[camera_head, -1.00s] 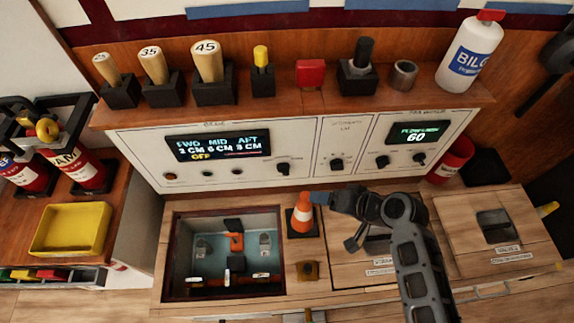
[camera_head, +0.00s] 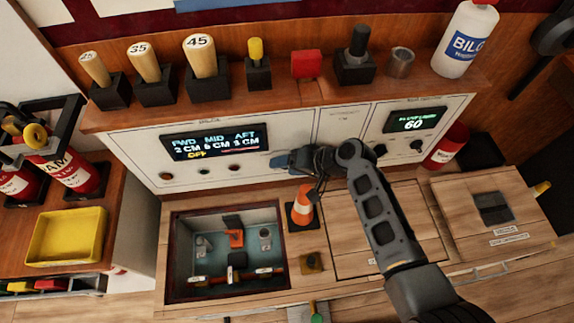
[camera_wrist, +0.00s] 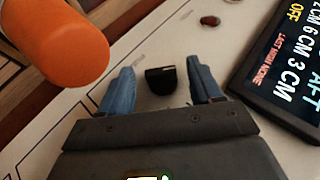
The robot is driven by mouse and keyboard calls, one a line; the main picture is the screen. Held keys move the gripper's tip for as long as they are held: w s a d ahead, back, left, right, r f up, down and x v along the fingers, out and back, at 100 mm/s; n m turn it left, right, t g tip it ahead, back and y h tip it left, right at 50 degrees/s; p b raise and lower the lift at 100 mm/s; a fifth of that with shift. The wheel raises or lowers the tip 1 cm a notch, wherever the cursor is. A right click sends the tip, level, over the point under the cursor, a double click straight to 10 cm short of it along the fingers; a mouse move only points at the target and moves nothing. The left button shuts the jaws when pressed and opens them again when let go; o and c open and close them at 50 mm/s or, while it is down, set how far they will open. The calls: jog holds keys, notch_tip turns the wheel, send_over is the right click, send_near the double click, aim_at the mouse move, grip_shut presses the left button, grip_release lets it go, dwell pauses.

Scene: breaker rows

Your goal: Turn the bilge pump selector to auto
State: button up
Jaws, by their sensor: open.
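The bilge pump selector (camera_wrist: 160,80) is a small black knob on the white panel (camera_head: 140,143). In the wrist view it sits between the two blue fingertips of my gripper (camera_wrist: 156,88), with a gap on each side. My gripper is open, in front of the panel just right of the bilge display in the head view (camera_head: 284,161), and hides the selector there. The bilge display (camera_head: 214,143) reads 2 cm, 6 cm, 3 cm and OFF in yellow; part of it also shows in the wrist view (camera_wrist: 290,65).
An open bilge hatch (camera_head: 180,225) lies at lower left. Other knobs (camera_head: 417,146) sit right on the panel. Plugs and a bottle (camera_head: 464,43) line the shelf above.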

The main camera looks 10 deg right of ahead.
jog(key=shift+w+a+f, duration=0.1)
jog(key=shift+c, duration=0.3)
jog(key=c, duration=1)
